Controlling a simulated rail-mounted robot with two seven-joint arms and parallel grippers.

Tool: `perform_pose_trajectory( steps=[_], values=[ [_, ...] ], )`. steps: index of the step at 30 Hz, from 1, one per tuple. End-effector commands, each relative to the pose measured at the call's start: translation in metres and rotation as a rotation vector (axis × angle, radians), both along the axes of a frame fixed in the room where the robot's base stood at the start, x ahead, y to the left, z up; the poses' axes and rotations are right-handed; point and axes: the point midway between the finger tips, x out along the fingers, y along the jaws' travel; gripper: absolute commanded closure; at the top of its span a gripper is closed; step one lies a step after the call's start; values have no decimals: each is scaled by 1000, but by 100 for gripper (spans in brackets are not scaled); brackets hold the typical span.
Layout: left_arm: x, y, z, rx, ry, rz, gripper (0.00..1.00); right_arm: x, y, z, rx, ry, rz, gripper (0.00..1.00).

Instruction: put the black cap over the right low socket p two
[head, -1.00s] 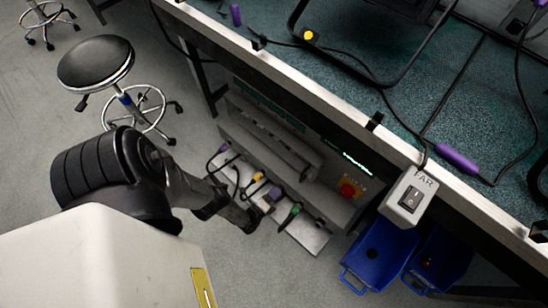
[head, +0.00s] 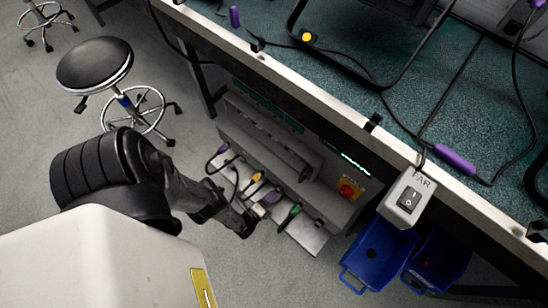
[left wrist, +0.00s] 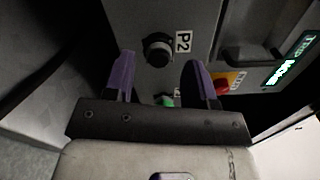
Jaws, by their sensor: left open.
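In the left wrist view, a round black piece (left wrist: 158,50) with a paler ring sits on the grey panel beside the P2 label (left wrist: 183,42). I cannot tell whether it is the black cap over socket P2 or the socket's own dark face. My left gripper (left wrist: 160,78) is open, its two purple-tipped fingers apart below the black piece, with nothing seen held between them. In the head view, my left gripper (head: 243,218) is down at the low grey unit (head: 305,236) under the bench, and its fingers are largely hidden. My right gripper is not in view.
A red button on a yellow plate (head: 348,188) is on the unit, with plugs and cables along its ledge. Blue bins (head: 380,254) stand right of it. A FAR switch box (head: 408,198) hangs at the bench edge. A stool (head: 95,64) stands left on open floor.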

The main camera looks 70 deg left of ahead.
Motion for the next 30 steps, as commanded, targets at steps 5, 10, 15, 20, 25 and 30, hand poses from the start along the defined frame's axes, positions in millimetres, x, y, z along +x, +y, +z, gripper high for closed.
perform_pose_trajectory(
  steps=[5,10,15,20,25,30],
  values=[
    [-35,-17,0,-3,4,0,49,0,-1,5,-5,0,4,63],
    [-64,-30,0,-1,3,0,49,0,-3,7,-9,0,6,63],
    [-86,-41,-1,-2,2,1,49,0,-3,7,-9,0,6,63],
    [-98,-46,0,-2,1,1,49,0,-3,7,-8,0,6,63],
    [-103,-49,0,-1,0,0,49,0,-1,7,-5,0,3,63],
    [-104,-49,0,-1,0,0,49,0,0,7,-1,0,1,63]
  ],
)
